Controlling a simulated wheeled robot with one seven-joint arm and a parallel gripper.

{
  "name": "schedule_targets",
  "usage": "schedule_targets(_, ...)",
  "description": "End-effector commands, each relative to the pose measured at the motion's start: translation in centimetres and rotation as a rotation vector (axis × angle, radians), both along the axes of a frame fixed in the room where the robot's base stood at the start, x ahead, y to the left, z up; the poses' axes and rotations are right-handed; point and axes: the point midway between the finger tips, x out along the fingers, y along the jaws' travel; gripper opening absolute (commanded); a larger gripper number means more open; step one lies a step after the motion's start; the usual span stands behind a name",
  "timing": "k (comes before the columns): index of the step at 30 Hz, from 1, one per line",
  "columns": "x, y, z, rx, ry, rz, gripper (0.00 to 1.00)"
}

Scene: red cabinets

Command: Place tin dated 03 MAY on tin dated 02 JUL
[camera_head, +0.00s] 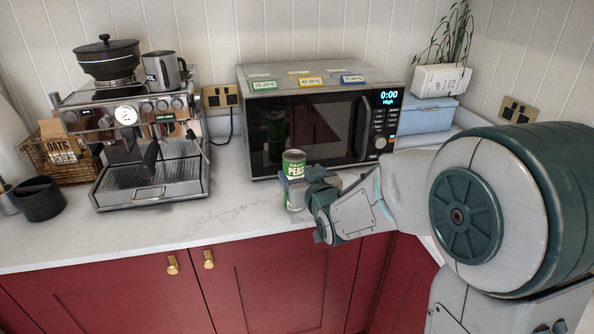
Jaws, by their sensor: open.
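A green tin labelled PEAS (294,163) stands upright at the counter's front edge, before the microwave. The green and pale column under its label runs down behind my gripper, tall and narrow for one tin. It may be two tins stacked, but the join is hidden and I cannot tell for sure. No date is readable, so I cannot tell which tin is 03 MAY or 02 JUL. My gripper (296,187) is open, at the column's middle height, with its fingers around or right beside it. Contact is too small to see.
The microwave (310,125) stands close behind, with several small labelled cards on top. An espresso machine (150,150) carrying a pan and a mug stands left. A wire basket (58,160) and black cup (40,199) are farther left. The white counter (235,205) between is clear.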

Motion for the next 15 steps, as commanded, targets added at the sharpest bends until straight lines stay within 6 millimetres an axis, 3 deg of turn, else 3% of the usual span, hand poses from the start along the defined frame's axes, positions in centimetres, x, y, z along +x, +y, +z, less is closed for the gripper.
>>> schedule_targets(6,-3.3,-1.3,0.5,-0.001,-0.002,-0.002,0.74)
schedule_targets(15,-5.6,-2.1,0.9,0.000,0.000,-0.001,0.74)
